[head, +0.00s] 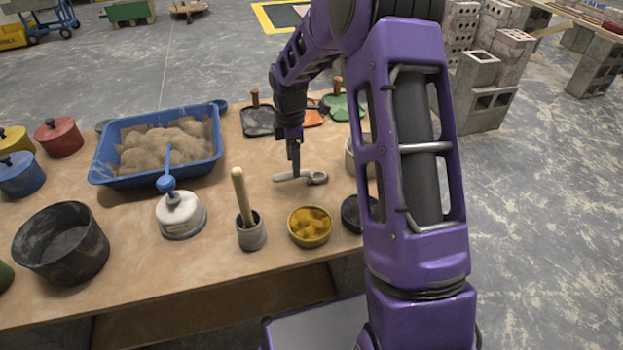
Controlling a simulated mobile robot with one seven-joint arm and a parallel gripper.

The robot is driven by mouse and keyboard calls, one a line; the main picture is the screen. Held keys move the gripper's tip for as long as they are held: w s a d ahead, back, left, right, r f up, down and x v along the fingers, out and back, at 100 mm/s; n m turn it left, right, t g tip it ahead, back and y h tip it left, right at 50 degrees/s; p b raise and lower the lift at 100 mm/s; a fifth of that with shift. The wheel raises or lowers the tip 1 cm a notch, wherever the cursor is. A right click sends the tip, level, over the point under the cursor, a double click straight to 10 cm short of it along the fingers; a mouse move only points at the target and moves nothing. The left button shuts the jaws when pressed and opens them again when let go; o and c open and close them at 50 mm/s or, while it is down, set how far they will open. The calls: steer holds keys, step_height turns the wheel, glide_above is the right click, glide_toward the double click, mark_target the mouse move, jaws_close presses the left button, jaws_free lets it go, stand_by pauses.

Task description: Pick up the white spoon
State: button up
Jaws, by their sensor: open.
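The gripper is open. It hides a small part of the spoon.
A yellow bowl (309,227) and a grey cup (251,235) with a wooden stick stand in front of the spoon. Trowels (258,121) lie behind it. A blue tub (122,176) of mortar is at left. My arm hides part of a pale container (350,158) at right.

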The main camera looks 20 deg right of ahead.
steer(key=f, duration=0.4)
steer(key=shift+s+d+f, duration=0.1)
steer(key=shift+d+f, duration=0.1)
steer(key=shift+f, duration=0.05)
steer(key=shift+c, duration=0.2)
jaws_close()
stand_by(1.0)
